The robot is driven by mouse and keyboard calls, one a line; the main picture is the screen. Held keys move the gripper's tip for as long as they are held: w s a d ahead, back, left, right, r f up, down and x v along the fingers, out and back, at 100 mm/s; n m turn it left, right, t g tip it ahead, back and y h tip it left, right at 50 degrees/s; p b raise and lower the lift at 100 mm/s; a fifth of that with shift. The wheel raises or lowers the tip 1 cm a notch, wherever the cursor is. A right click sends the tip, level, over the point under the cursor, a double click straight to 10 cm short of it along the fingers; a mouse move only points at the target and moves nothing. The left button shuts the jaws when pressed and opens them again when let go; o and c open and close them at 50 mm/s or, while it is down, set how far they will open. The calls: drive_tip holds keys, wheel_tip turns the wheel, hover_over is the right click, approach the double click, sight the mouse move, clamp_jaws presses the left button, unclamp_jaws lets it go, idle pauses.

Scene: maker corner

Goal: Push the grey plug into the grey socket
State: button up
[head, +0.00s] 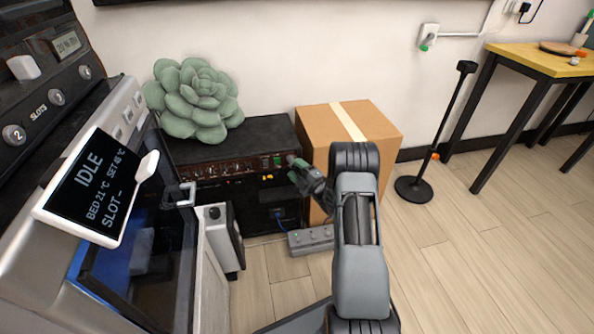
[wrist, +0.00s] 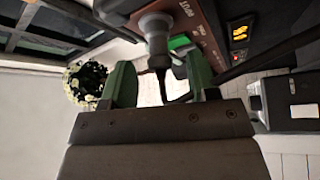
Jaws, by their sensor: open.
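My gripper (head: 298,169) is open in front of the black device's panel in the head view. In the wrist view its two green fingers (wrist: 162,82) stand apart. The grey plug (wrist: 156,25) is just beyond and between the fingertips, with a dark cable hanging from it. The plug is up against a brown panel (wrist: 203,22) with "INPUT" lettering. The grey socket itself is hidden behind the plug or too small to make out, so I cannot tell how deep the plug sits.
The black device (head: 238,142) carries a large green succulent (head: 195,98). A cardboard box (head: 345,125) stands close on its right. A grey power strip (head: 311,239) lies on the floor below my gripper.

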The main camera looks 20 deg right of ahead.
drive_tip(key=p+v, duration=0.2)
drive_tip(key=v, duration=1.1)
drive_tip(key=shift+s+f+p, duration=0.15)
drive_tip(key=shift+s+p, duration=0.2)
drive_tip(key=shift+d, duration=0.15)
drive_tip(key=w+a+r+m+g+h+p, duration=0.3)
drive_tip(key=r+p, duration=0.5)
drive_tip(key=r, duration=0.7)
drive_tip(key=w+r+m+g+h+p, duration=0.35)
drive_tip(key=r+p, duration=0.55)
drive_tip(key=r, duration=0.5)
drive_tip(key=s+a+r+m+g+h+p, duration=0.1)
drive_tip(key=s+a+r+m+g+p, duration=0.2)
drive_tip(key=r, duration=0.4)
drive_tip(key=s+a+r+m+g+h+p, duration=0.1)
drive_tip(key=s+a+r+m+p, duration=0.2)
drive_tip(key=s+r+p, duration=0.35)
drive_tip(key=s+a+r+m+g+y+p, duration=0.1)
drive_tip(key=s+a+r+m+g+p, duration=0.1)
drive_tip(key=s, duration=0.5)
drive_tip(key=s+a+r+m+g+y+p, duration=0.1)
drive_tip(key=s+a+r+m+g+p, duration=0.2)
drive_tip(key=s+a+r, duration=0.4)
drive_tip(key=shift+a+p+v, duration=0.25)
drive_tip(key=shift+p+v, duration=0.35)
drive_tip(key=shift+v, duration=0.8)
drive_tip(key=shift+s+m, duration=0.15)
drive_tip(key=shift+m, duration=0.1)
